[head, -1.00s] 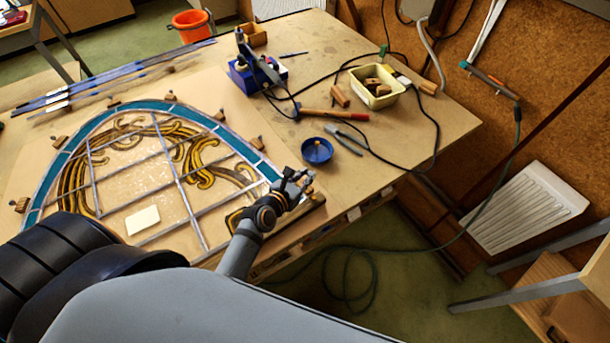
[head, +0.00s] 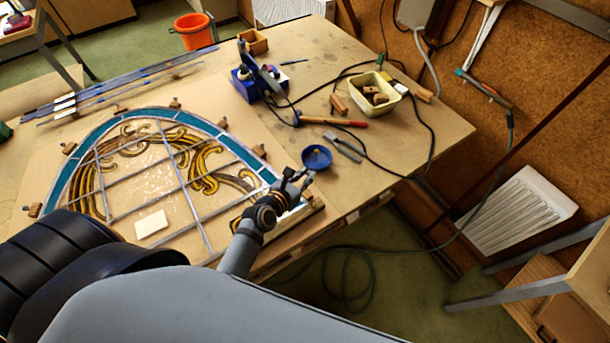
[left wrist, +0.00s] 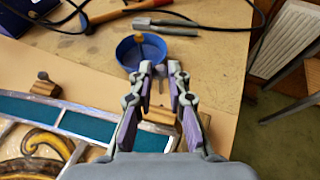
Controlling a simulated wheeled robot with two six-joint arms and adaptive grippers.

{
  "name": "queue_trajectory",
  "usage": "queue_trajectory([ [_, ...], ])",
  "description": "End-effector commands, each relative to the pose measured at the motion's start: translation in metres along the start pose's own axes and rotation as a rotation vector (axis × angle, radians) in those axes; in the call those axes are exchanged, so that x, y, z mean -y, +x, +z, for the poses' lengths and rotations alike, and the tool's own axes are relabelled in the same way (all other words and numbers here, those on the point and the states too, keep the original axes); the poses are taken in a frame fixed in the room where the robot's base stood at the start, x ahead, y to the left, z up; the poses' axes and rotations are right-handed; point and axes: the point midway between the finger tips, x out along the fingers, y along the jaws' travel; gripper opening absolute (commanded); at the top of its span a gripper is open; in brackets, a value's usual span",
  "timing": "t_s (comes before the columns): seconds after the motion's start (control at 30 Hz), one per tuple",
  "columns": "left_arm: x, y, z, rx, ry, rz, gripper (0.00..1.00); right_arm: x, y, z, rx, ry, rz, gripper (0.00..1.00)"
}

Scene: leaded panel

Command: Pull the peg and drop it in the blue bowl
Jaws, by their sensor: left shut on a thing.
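The blue bowl (head: 317,157) stands on the bench beyond the panel's right corner, with a small tan piece in it that also shows in the left wrist view (left wrist: 138,40). My left gripper (head: 303,178) is just short of the bowl's near side. In the left wrist view its fingertips (left wrist: 160,72) point at the bowl (left wrist: 127,54) and overlap its near right rim. The gripper is shut on a thin grey thing, seemingly the peg (left wrist: 160,82), mostly hidden between the fingers. My right gripper is not in view.
The leaded panel (head: 150,215) lies left of the gripper, with several wooden blocks around its rim. A hammer (head: 330,121), a flat-bladed tool (head: 343,149), a yellow tub (head: 378,90) and cables lie beyond the bowl. The bench edge is close on the right.

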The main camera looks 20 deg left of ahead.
Motion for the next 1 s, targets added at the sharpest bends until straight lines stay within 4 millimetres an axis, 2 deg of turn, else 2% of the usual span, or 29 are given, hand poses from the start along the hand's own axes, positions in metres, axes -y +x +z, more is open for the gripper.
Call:
queue_trajectory([
  [0.03, 0.000, -0.004, 0.009, 0.000, 0.000, 0.000, 0.00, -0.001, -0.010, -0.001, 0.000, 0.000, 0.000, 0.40],
  [0.1, 0.000, -0.005, 0.012, 0.000, 0.000, 0.000, 0.00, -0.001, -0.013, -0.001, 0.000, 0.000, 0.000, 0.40],
  [0.47, -0.001, -0.003, 0.013, 0.002, 0.001, -0.001, 0.00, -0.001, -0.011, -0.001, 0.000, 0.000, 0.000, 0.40],
  [0.6, -0.005, 0.002, 0.032, 0.005, 0.004, 0.000, 0.00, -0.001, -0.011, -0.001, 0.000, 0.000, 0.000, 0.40],
  [0.77, -0.016, 0.017, 0.063, 0.005, 0.004, 0.000, 0.00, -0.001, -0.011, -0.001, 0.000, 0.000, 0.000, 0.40],
  [0.83, -0.022, 0.029, 0.072, 0.004, 0.004, 0.001, 0.00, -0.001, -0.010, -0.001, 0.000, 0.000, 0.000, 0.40],
  [1.0, -0.033, 0.063, 0.063, -0.002, 0.001, 0.000, 0.00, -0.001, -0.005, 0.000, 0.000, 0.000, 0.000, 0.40],
])
